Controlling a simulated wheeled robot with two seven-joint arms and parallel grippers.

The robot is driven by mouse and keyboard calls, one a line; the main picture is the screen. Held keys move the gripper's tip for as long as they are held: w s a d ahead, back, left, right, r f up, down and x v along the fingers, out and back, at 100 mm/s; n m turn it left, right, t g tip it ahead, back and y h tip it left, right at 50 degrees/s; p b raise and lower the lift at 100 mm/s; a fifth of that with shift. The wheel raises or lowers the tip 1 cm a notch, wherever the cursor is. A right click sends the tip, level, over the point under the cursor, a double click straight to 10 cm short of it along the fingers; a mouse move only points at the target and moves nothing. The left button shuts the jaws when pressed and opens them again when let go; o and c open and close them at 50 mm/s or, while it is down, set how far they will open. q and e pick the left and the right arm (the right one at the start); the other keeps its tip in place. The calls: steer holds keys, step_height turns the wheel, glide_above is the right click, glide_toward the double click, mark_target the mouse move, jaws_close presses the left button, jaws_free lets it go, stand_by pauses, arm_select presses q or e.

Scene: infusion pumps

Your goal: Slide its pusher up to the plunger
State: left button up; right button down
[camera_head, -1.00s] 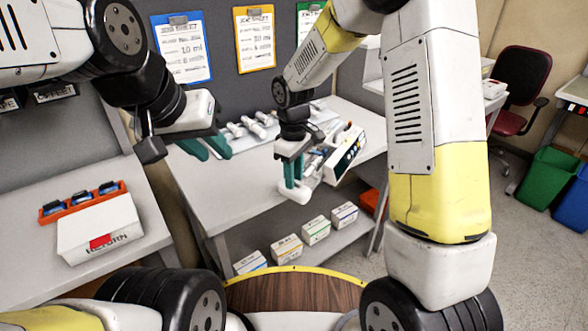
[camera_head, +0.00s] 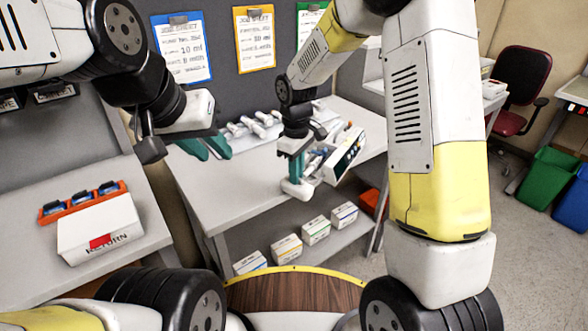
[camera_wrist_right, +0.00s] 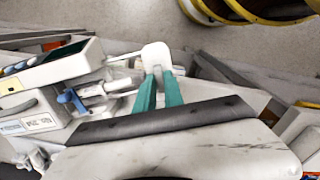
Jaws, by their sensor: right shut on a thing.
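The infusion pump (camera_head: 343,154), white with a dark screen panel, stands on the grey table; it also shows in the right wrist view (camera_wrist_right: 40,95). Its white pusher (camera_head: 297,189) sticks out at the pump's left end on a rod; in the right wrist view the pusher (camera_wrist_right: 155,55) is at the rod's end. My right gripper (camera_head: 296,178) points down and is shut on the pusher; its green fingers (camera_wrist_right: 160,88) meet it in the wrist view. A syringe lies in the pump, partly hidden, with a blue clamp (camera_wrist_right: 70,102). My left gripper (camera_head: 207,147) is empty, its green fingers apart.
Several syringes (camera_head: 257,125) lie on a tray at the table's back. Boxes (camera_head: 316,229) stand on the shelf below. A white return box (camera_head: 98,229) with an orange rack is on the left table. The table's front left is clear.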

steer(key=shift+w+d, duration=0.35)
steer(key=shift+w, duration=0.25)
steer(key=shift+w+d, duration=0.15)
steer(key=shift+w, duration=0.05)
stand_by(0.4)
steer(key=c, duration=1.5)
jaws_free()
steer(key=shift+r, duration=3.55)
